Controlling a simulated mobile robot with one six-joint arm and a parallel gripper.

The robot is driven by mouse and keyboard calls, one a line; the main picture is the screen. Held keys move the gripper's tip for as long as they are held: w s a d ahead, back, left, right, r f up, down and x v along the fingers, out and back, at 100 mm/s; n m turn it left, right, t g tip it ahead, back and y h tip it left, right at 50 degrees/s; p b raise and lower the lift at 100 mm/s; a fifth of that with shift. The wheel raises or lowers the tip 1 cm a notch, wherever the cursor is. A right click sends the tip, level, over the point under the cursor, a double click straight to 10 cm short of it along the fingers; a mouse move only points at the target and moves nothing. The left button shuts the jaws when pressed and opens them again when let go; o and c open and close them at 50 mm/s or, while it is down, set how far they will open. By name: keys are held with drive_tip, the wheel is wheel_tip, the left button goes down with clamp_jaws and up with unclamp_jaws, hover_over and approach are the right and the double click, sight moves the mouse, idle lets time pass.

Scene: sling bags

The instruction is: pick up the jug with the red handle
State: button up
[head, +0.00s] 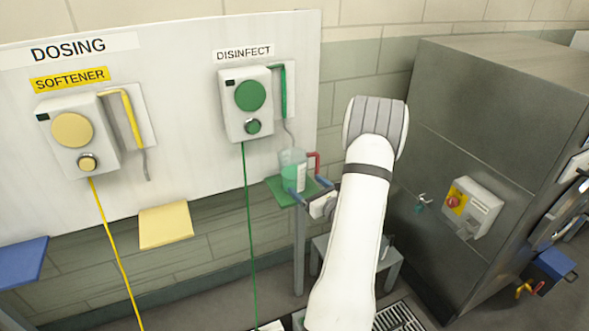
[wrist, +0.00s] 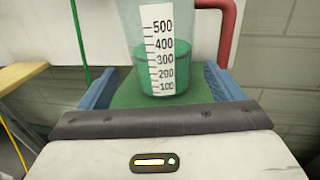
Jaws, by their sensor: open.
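The jug (head: 292,172) is clear with a red handle (head: 314,160) on its right side and green liquid inside. It stands upright on a small green shelf (head: 277,190) below the disinfect dispenser. In the wrist view the jug (wrist: 160,22) shows a white scale strip marked 100 to 500, and its red handle (wrist: 229,30) is at the right. My gripper (wrist: 162,85) is open, with one blue finger on each side of the jug's lower part. In the head view my gripper (head: 305,193) is at the shelf, partly hidden by my arm. I cannot tell whether the fingers touch the jug.
A green disinfect dispenser (head: 247,103) hangs above the shelf, with a green hose below it. A softener dispenser (head: 76,136) and an empty yellow shelf (head: 165,225) are to the left. A large steel cabinet (head: 490,130) stands to the right.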

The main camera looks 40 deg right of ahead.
sight(301, 180)
drive_tip(key=w+p, duration=0.1)
drive_tip(key=w, duration=0.1)
drive_tip(key=w+p, duration=0.1)
drive_tip(key=w, duration=0.1)
drive_tip(key=w+p, duration=0.1)
drive_tip(key=w, duration=0.1)
drive_tip(key=shift+w+d, duration=0.3)
drive_tip(key=shift+w+f, duration=0.2)
drive_tip(key=shift+w, duration=0.25)
drive_tip(key=shift+c, duration=0.5)
drive_tip(key=shift+r, duration=0.1)
drive_tip(key=c, duration=0.9)
